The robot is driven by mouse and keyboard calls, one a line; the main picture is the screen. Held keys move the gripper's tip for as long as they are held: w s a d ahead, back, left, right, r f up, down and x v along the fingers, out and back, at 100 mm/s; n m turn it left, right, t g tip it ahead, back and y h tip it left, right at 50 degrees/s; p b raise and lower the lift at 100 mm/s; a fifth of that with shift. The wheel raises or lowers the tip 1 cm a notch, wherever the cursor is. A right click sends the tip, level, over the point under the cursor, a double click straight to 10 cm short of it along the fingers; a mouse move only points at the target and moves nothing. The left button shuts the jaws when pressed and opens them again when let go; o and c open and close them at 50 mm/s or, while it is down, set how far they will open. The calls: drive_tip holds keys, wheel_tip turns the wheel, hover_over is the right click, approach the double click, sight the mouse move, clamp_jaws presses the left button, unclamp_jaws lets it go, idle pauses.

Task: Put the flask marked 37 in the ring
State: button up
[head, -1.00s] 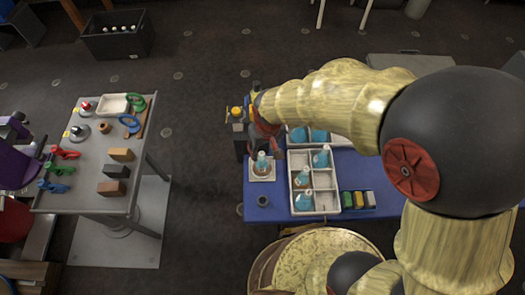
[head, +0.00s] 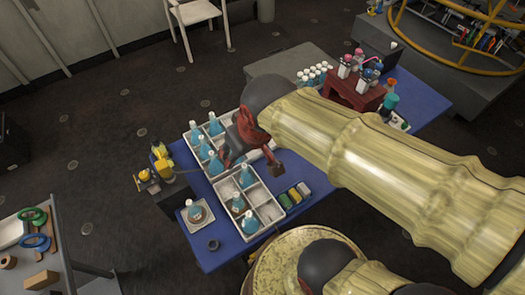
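Several flasks with blue liquid stand on the blue table; their numbers are too small to read, so I cannot tell which is 37. Some are in the rear white tray (head: 187,138), others in the front divided tray (head: 270,222). One flask (head: 195,210) stands alone on a small white square base (head: 188,226) at the left, with something brown around its bottom. A small dark ring-like object (head: 213,244) lies in front of it, empty. My gripper (head: 254,170), dark and red, hangs over the area between the two trays. Its fingers are spread, with nothing seen between them.
A yellow device (head: 158,165) stands at the table's left edge. Small coloured blocks (head: 294,195) lie right of the front tray. A dark red rack (head: 352,92) with bottles stands at the back right. A grey side table (head: 45,270) is at the lower left.

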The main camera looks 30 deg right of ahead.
drive_tip(key=s+d+r+m, duration=0.1)
drive_tip(key=s+d+r, duration=0.1)
drive_tip(key=s, duration=0.3)
drive_tip(key=shift+d+r+t+h, duration=0.3)
drive_tip(key=shift+d+r+t, duration=0.1)
drive_tip(key=shift+d, duration=0.3)
drive_tip(key=shift+w+r, duration=0.1)
idle(0.5)
